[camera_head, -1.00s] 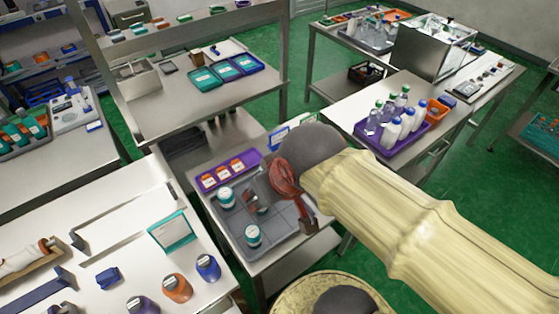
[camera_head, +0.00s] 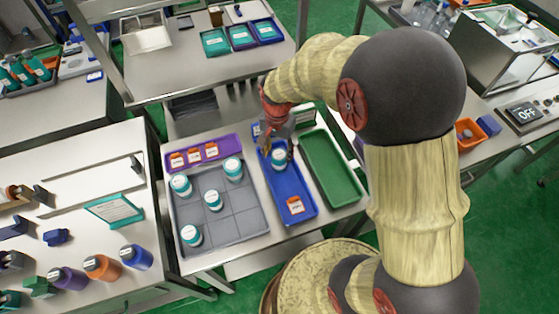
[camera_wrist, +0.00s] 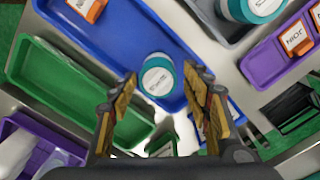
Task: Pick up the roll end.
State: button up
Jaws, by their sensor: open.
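My gripper (camera_head: 272,138) is open over the far part of a blue tray (camera_head: 297,214). A white jar with a teal rim (camera_head: 279,157) stands in that tray, close to the fingertips. In the wrist view, the jar (camera_wrist: 158,80) shows beyond and between the two open fingers (camera_wrist: 160,76), and nothing is gripped. An orange-and-white labelled piece (camera_head: 295,205) lies at the tray's near end. A brownish, roll-like piece (camera_head: 14,194) is partly in view at the left edge; I cannot tell whether it is the roll end.
A grey divided tray (camera_head: 237,213) with several similar jars lies left of the blue tray. A purple tray (camera_head: 232,142) is behind it, and a green tray (camera_head: 345,190) is to the right and looks empty. Bottles (camera_head: 102,267) stand on the left bench.

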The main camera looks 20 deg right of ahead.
jog(key=f, duration=0.2)
jog(key=f+b, duration=0.1)
jog(key=f, duration=0.1)
jog(key=f+b, duration=0.1)
jog(key=f, duration=0.1)
jog(key=shift+d+f, duration=0.25)
jog(key=shift+f, duration=0.15)
jog(key=shift+c, duration=0.5)
jog(key=c, duration=0.7)
jog(key=shift+r, duration=0.1)
jog(key=shift+c, duration=0.7)
